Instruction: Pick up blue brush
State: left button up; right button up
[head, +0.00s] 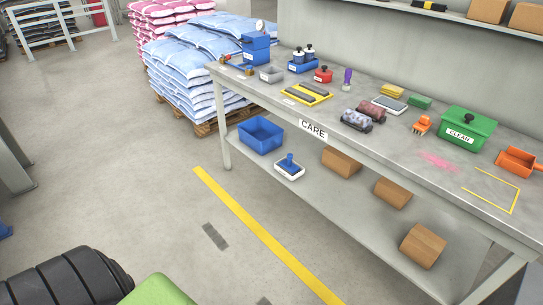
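A small blue item with an upright handle (290,162), which looks like the blue brush, sits on a shallow white tray (289,175) on the lower shelf of the grey workbench. It is right of and in front of an open blue bin (261,135). Its underside is hidden by the tray rim. An orange brush-like item (422,125) stands on the bench top. Neither of my grippers shows in the head view, so their state cannot be seen.
The bench top (398,149) above the shelf holds a green "CLEAN" box (467,129), rollers (356,120), a purple-handled item (347,78) and an orange scoop-like item (518,161). Cardboard boxes (392,192) lie on the lower shelf. Floor is open before the bench, beside a yellow line (262,232).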

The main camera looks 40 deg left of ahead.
aim_at(286, 165)
jog(key=u, duration=1)
